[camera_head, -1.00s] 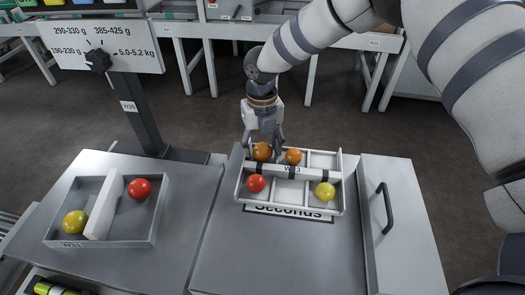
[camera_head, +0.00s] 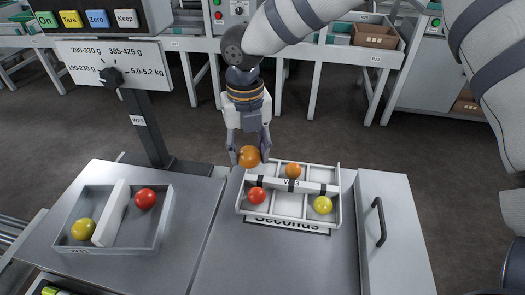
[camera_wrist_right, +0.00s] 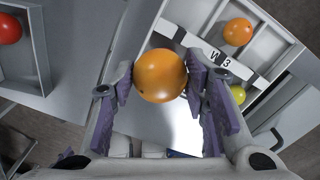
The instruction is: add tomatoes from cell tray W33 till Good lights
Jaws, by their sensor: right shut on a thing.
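The cell tray (camera_head: 331,190), its label partly covered, stands on the Seconds marking at the center. An orange tomato (camera_head: 293,171) lies in its back row. A red tomato (camera_head: 256,195) and a yellow tomato (camera_head: 322,205) lie in its front row. My right gripper (camera_head: 249,152) is shut on another orange tomato (camera_head: 249,157), above the tray's back left corner. The wrist view shows this held tomato (camera_wrist_right: 160,76) between both finger pads, apart from the tray below. My left gripper is not in view. No Good light shows.
A two-part tray (camera_head: 158,247) labelled W31 holds a red tomato (camera_head: 145,198) and a yellow tomato (camera_head: 83,230). A post (camera_head: 147,130) carries a weight dial sign (camera_head: 112,65) under a button panel (camera_head: 85,17). The grey top between the trays is clear.

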